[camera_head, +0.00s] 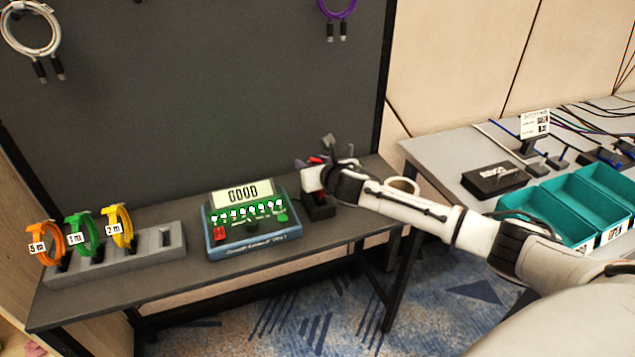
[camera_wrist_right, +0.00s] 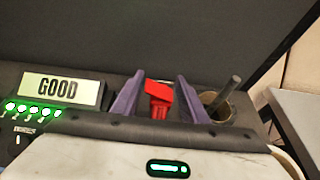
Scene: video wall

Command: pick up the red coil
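A red thing (camera_wrist_right: 158,98), likely the red coil, is between the two purple fingers in the right wrist view. Its coil shape cannot be made out from this angle. My right gripper (camera_wrist_right: 157,98) is open, with a gap on each side of the red thing. In the head view my right gripper (camera_head: 317,165) is over the right end of the dark table, above a small black holder (camera_head: 319,208). Only a bit of red shows there, mostly hidden by the gripper. My left gripper is not in view.
A tester (camera_head: 250,226) reading GOOD stands left of the gripper. Orange (camera_head: 45,242), green (camera_head: 82,234) and yellow (camera_head: 119,227) coils stand in a grey rack (camera_head: 115,268). A mug (camera_head: 403,185) is close to the right forearm. Teal bins (camera_head: 560,212) are on the right table.

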